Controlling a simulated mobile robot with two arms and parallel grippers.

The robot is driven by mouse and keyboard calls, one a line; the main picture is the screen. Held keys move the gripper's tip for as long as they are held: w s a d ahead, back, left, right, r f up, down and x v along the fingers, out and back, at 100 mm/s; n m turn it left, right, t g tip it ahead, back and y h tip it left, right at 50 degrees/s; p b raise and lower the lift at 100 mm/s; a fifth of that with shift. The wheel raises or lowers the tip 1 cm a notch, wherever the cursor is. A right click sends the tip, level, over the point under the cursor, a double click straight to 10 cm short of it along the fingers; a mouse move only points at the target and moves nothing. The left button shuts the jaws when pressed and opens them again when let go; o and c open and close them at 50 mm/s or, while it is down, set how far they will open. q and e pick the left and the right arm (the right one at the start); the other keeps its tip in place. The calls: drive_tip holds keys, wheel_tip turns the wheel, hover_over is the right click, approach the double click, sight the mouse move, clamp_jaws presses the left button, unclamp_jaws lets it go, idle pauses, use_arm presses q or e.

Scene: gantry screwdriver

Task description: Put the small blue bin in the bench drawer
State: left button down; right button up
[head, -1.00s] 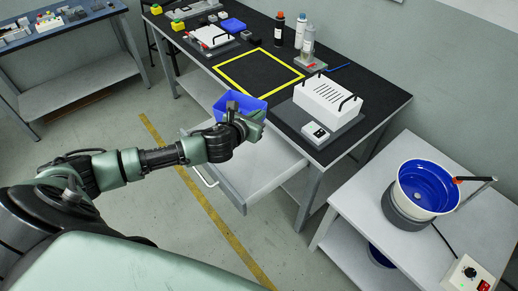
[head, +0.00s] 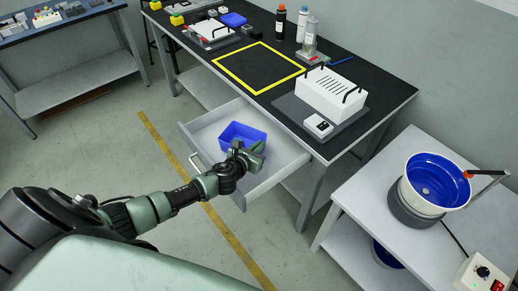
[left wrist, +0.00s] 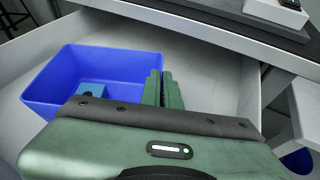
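The small blue bin (head: 240,131) is inside the open bench drawer (head: 206,131), level or nearly so. I cannot tell whether it touches the drawer floor. My left gripper (head: 249,152) is at the bin's near right side. In the left wrist view, the bin (left wrist: 105,60) is left of the fingers (left wrist: 163,88), which are close together with its right wall between them. A small lighter blue block (left wrist: 92,89) lies in the bin. The drawer's pale floor (left wrist: 205,70) shows right of the fingers. My right gripper is not in view.
The bench top (head: 345,59) above the drawer holds a white slotted box (head: 331,91), bottles and a yellow-framed square (head: 258,67). A side table (head: 364,205) with a blue bowl feeder (head: 436,182) stands to the right. The drawer has free floor around the bin.

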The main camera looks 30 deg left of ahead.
use_arm(q)
drive_tip(key=shift+f, duration=0.1)
drive_tip(key=c, duration=1.7)
unclamp_jaws()
drive_tip(key=shift+r, duration=0.2)
drive_tip(key=shift+s, duration=0.35)
drive_tip(key=p+v, duration=0.1)
drive_tip(key=v, duration=1)
drive_tip(key=shift+s+d+r, duration=0.1)
drive_tip(key=shift+r, duration=0.05)
